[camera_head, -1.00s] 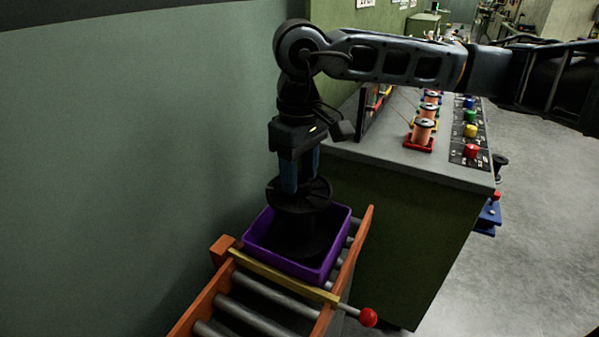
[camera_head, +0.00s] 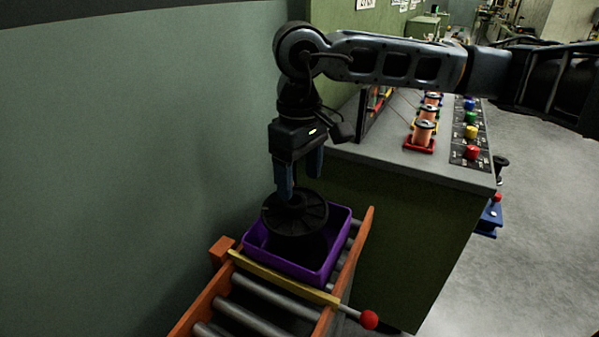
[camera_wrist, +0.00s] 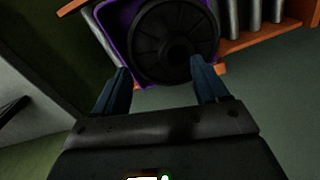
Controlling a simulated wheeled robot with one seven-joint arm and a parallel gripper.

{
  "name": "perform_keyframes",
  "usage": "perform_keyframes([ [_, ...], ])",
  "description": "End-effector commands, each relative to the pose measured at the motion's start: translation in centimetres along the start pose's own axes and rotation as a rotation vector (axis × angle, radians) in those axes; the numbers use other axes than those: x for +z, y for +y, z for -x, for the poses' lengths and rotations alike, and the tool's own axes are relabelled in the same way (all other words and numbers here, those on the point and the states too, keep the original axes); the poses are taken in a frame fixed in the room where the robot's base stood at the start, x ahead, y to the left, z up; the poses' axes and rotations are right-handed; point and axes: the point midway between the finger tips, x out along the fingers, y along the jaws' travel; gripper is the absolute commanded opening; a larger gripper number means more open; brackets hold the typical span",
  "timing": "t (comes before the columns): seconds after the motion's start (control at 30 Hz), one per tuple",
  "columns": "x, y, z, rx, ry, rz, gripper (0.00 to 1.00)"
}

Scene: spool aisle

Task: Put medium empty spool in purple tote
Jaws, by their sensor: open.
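The black empty spool (camera_head: 295,212) stands in the purple tote (camera_head: 318,277), with its upper flange above the rim and its lower part hidden inside. The spool leans slightly. The tote sits on the roller conveyor. My gripper (camera_head: 301,190) is just above the spool, at its far side, with its blue fingers apart. In the wrist view, the open fingers (camera_wrist: 160,88) are at the near edge of the spool's round flange (camera_wrist: 172,42), with nothing between them. The purple tote (camera_wrist: 110,18) shows around the flange there.
The conveyor has orange rails (camera_head: 347,262), a yellow bar (camera_head: 283,277) across it and a red knob (camera_head: 369,319). A green bench (camera_head: 405,235) stands right of it, carrying copper spools (camera_head: 423,131) and coloured knobs (camera_head: 471,151). A wall is at left.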

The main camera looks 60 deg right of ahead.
Motion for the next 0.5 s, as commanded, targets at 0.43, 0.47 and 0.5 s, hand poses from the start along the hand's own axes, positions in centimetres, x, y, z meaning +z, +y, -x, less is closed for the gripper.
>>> perform_keyframes([
  [0.43, -0.1, 0.1, 6.2, 0.005, 0.002, 0.002, 0.73],
  [0.47, -0.1, 0.1, 6.9, 0.005, 0.002, 0.002, 0.73],
  [0.5, -0.1, 0.0, 7.8, 0.004, 0.002, 0.002, 0.73],
])
